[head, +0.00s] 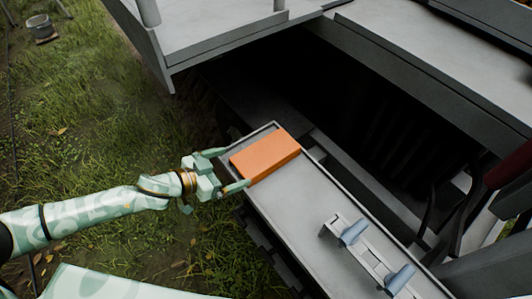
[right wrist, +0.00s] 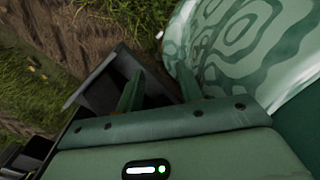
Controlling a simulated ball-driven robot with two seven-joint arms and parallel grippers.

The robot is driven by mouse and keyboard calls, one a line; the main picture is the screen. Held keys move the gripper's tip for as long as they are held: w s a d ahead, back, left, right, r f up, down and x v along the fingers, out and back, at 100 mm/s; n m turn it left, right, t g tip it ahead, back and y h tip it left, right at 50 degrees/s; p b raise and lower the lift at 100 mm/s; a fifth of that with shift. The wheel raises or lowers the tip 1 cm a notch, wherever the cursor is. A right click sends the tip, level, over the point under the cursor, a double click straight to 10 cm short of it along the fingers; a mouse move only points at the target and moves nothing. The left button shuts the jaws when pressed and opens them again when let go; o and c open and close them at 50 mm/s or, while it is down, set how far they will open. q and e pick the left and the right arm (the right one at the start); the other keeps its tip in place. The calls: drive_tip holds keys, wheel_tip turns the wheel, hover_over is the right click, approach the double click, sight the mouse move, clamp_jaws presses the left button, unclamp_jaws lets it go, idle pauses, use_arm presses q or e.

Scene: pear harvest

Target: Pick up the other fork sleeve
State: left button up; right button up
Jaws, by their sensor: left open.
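An orange rectangular block (head: 265,155), which may be the fork sleeve, lies at the far end of a long grey tray (head: 296,201) in the head view. I see no opening in it. My left gripper (head: 235,168) is open at the block's left end. One finger is near its far left corner and the other near its front left corner; I cannot tell whether they touch it. My right gripper (right wrist: 160,75) shows in the right wrist view with its fingers apart and nothing seen between them.
A pale rack (head: 362,254) with two blue-grey pieces (head: 352,232) stands in the tray's nearer part. Grey machine panels (head: 440,60) overhang a dark recess behind the tray. Grass (head: 90,110) lies open on the left, with a bucket (head: 40,27) far off.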

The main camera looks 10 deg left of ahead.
sight(251, 161)
use_arm(q)
drive_tip(key=x, duration=0.3)
drive_tip(key=shift+d, duration=0.2)
drive_tip(key=b+x, duration=0.2)
drive_tip(key=x, duration=0.3)
drive_tip(key=shift+w, duration=0.1)
use_arm(e)
drive_tip(key=shift+d+f, duration=0.3)
drive_tip(key=shift+f, duration=0.35)
drive_tip(key=shift+d+f, duration=0.25)
drive_tip(key=shift+f, duration=0.35)
use_arm(q)
drive_tip(key=shift+r, duration=0.1)
drive_tip(key=c, duration=0.9)
drive_tip(key=shift+c, duration=0.2)
